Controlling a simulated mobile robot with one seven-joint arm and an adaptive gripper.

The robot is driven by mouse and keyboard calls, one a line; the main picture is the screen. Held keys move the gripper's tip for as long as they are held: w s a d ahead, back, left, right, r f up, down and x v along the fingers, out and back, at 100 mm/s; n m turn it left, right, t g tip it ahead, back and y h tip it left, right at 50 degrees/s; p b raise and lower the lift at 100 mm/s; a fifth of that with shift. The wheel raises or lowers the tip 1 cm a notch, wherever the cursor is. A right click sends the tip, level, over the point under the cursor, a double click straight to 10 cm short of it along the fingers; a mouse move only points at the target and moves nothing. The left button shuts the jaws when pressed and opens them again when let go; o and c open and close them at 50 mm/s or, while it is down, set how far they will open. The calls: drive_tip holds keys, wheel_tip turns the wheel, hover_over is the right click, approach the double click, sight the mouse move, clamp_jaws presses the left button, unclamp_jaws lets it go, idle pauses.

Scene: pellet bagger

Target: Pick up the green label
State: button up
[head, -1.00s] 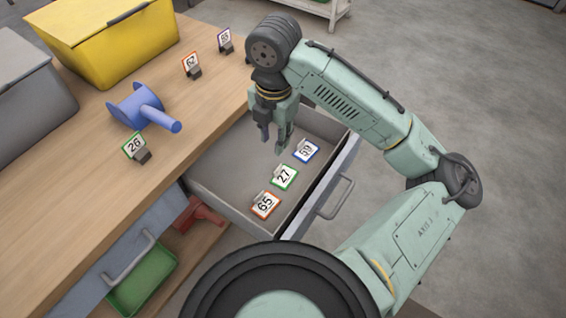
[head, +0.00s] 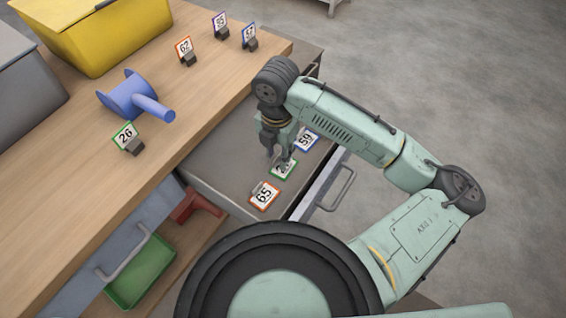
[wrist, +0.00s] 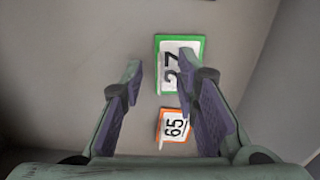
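A green-bordered label reading 27 (head: 284,170) lies in the open drawer, partly covered by my gripper (head: 276,160) in the head view. In the wrist view the green label (wrist: 181,52) is ahead of and partly behind the right finger. My gripper (wrist: 160,75) is open and empty, its fingers apart above the drawer floor. Another green-bordered label, reading 26 (head: 125,137), stands in a dark clip on the bench top.
The drawer (head: 222,155) also holds an orange label 65 (head: 264,195) and a blue label 59 (head: 307,140), either side of 27. On the bench are a blue spool (head: 130,97), a yellow bin (head: 105,35) and clipped labels, including orange 62 (head: 184,48).

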drive_tip(key=shift+f, duration=0.55)
clamp_jaws()
